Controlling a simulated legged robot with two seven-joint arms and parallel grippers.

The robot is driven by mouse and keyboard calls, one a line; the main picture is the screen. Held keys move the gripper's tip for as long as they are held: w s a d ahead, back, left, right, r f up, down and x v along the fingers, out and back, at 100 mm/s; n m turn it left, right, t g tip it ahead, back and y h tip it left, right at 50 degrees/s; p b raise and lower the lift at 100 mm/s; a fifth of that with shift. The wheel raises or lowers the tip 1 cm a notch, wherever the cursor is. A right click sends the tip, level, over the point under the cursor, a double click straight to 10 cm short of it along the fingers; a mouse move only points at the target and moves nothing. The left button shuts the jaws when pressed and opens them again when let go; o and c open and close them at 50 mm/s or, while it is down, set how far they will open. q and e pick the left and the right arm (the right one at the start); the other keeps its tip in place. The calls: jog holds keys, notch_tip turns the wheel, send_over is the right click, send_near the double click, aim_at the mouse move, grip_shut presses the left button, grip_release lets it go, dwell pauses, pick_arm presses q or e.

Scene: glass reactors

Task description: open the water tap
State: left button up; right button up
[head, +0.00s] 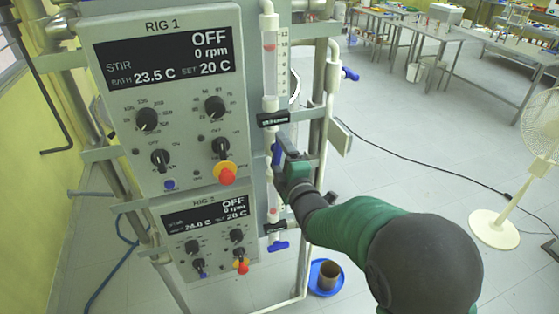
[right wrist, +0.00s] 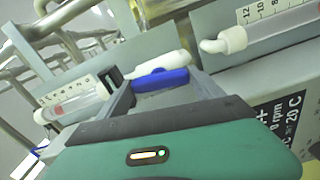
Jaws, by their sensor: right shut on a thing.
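A blue tap handle (head: 276,152) sits on the white tubing beside the RIG 1 panel in the head view. My right gripper (head: 283,164) is at this handle, its green body reaching in from the right. In the right wrist view the blue handle (right wrist: 160,79) lies between the fingers of my right gripper (right wrist: 165,88), with a white valve body behind it. The gripper is shut on the handle; the exact contact is partly hidden. Another blue handle (head: 278,246) is lower, by RIG 2, and one more (head: 350,74) is at the upper right. My left gripper is not in view.
The RIG 1 panel (head: 190,182) and RIG 2 panel (head: 215,258) read OFF, 0 rpm. Flow tubes (head: 270,75) and metal frame pipes stand close to the gripper. A blue dish (head: 314,278) with a brown cup is on the floor. A white fan (head: 495,228) stands right.

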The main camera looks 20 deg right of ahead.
jog(key=shift+a+f+n+b, duration=0.1)
jog(key=shift+f+n+b, duration=0.2)
jog(key=shift+f+n, duration=0.15)
jog(key=o, duration=1.1)
jog(key=shift+o, duration=1.3)
jog(key=shift+r, duration=0.25)
